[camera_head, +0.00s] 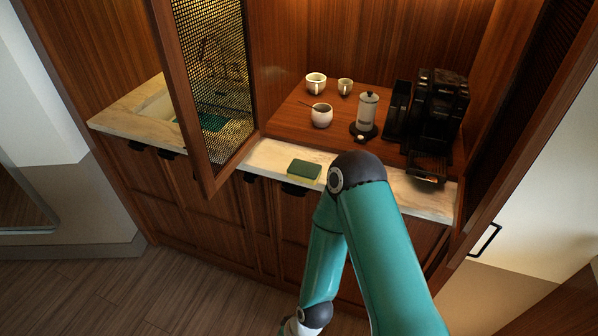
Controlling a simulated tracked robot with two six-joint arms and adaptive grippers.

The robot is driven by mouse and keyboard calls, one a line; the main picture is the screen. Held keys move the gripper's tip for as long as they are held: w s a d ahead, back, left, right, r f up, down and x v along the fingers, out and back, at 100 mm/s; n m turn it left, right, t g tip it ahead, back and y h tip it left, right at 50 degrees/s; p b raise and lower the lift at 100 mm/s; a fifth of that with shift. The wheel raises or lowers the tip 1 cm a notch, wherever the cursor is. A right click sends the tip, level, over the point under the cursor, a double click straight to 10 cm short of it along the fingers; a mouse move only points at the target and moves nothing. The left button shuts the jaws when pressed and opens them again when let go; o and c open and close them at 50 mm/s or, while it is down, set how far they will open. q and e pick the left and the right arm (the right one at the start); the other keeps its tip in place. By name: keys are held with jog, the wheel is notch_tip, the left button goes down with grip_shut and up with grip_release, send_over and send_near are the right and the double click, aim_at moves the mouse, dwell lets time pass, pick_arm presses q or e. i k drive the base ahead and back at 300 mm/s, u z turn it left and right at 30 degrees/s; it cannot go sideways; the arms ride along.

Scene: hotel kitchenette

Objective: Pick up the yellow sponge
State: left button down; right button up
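The sponge (304,169) lies flat on the marble counter strip (267,157), near its front edge. Its top looks dark green and a thin yellowish layer shows along its lower edge. My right arm rises from the lower right, with its elbow just right of the sponge and its forearm hanging down in front of the cabinet. The forearm leaves the picture at the bottom, so the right gripper is not seen. No part of my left arm or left gripper is in view. The sponge is fully visible and nothing holds it.
A mesh cabinet door (212,80) stands open left of the sponge. Behind are a bowl (321,117), two cups, a white canister (367,108) and a black coffee machine (437,112) on a wooden shelf (287,124). Counter beside the sponge is bare.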

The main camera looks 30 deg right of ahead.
aim_at(305, 172)
jog(key=u, duration=0.15)
jog(key=i, duration=0.85)
jog(key=z, duration=0.7)
